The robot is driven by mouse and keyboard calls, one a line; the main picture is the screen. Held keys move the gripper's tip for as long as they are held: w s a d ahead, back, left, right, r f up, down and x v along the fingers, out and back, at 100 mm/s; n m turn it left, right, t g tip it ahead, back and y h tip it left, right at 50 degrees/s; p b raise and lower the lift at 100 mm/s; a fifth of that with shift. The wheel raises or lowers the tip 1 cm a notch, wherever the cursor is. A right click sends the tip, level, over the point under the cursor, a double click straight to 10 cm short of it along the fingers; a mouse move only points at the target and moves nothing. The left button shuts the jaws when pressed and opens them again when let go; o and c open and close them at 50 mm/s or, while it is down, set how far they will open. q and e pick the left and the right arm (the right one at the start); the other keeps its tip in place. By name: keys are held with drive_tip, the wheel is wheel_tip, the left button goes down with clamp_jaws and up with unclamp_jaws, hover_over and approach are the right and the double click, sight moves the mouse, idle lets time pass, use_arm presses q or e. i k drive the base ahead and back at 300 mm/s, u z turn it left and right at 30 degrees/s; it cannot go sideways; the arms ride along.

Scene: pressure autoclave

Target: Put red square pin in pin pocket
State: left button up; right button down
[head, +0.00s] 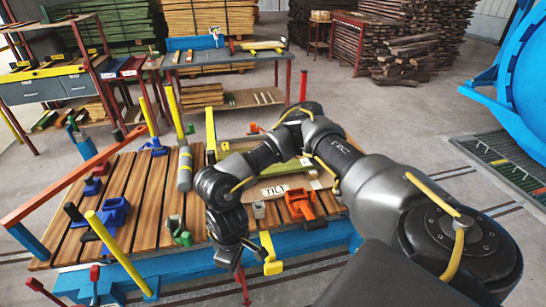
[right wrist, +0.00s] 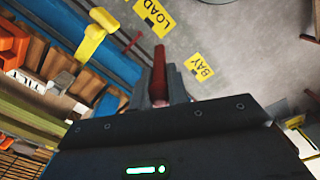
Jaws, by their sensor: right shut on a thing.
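My right gripper (head: 240,268) is shut on the red square pin (head: 244,288), which hangs below it past the front edge of the slatted wooden cart (head: 120,195). In the right wrist view the pin (right wrist: 159,68) is between the two grey fingers (right wrist: 161,88) and sticks out beyond them, with floor behind it. A yellow fitting (head: 270,254) is on the cart's front edge, just right of the gripper; it also shows in the right wrist view (right wrist: 95,35). I cannot tell which fitting is the pin pocket. My left gripper is not in view.
An orange clamp (head: 305,203), a green clamp (head: 177,230) and a TILT sign (head: 273,191) are on the cart. Yellow posts (head: 112,250) and an orange bar (head: 60,182) stand at its left. A blue autoclave door ring (head: 525,85) is at the right.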

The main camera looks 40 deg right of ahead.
sight(259, 215)
drive_tip(key=k, duration=0.15)
drive_tip(key=z, duration=0.4)
drive_tip(key=i, duration=1)
